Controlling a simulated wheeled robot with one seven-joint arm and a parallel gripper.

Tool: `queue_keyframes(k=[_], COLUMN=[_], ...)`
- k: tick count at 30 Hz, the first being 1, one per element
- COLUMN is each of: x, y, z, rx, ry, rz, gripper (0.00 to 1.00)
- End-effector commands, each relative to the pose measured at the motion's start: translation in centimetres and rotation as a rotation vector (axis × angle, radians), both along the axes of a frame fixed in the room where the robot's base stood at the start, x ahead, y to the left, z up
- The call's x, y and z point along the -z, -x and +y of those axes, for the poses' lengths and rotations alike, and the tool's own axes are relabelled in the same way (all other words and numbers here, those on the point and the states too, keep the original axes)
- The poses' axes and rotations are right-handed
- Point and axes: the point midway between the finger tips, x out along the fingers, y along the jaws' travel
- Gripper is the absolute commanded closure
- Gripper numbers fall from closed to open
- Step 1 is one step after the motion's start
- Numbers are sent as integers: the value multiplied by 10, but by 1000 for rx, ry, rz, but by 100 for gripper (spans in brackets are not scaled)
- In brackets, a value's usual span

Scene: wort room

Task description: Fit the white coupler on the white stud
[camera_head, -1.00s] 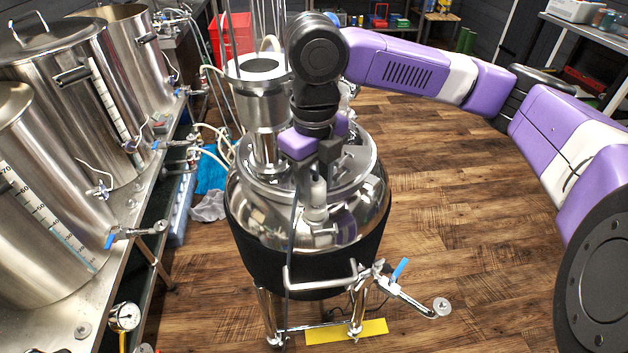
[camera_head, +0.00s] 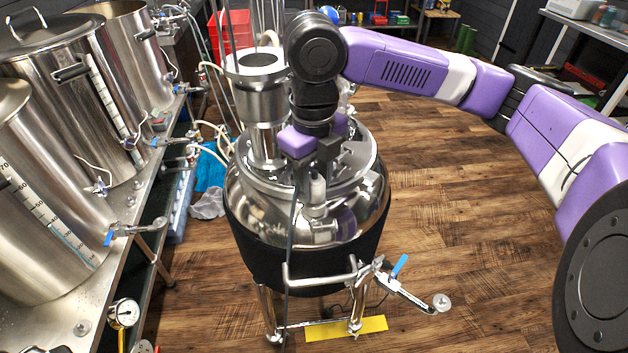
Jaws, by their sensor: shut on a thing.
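My gripper (camera_head: 317,178) points down over the sloping shoulder of the steel tank (camera_head: 250,205). It is shut on the small white coupler (camera_head: 317,188), which hangs upright between the dark fingers. Directly below the coupler is a pale, shiny fitting (camera_head: 316,211) on the tank's shoulder, which looks like the white stud. The coupler's lower end is close above it or touching; I cannot tell which. The fingers and the wrist hide the coupler's top.
A tall steel column (camera_head: 258,100) rises from the tank lid just left of my wrist. A thin dark hose (camera_head: 290,245) runs down the tank's front. Large pots (camera_head: 60,95) stand on a bench at left. The wood floor (camera_head: 470,210) at right is clear.

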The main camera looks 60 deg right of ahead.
Motion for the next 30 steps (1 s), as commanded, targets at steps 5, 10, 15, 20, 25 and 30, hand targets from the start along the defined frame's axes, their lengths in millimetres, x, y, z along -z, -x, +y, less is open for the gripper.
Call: queue_keyframes(k=[5, 10, 15, 20, 25, 30], x=[0, 0, 0, 0, 3, 6], y=[0, 0, 0, 0, 0, 0], z=[0, 0, 0, 0, 0, 0], rx=[0, 0, 0, 0, 0, 0], ry=[0, -1, 1, 1, 0, 0], rz=[0, 0, 0, 0, 0, 0], gripper=[100, 100, 100, 100, 100, 100])
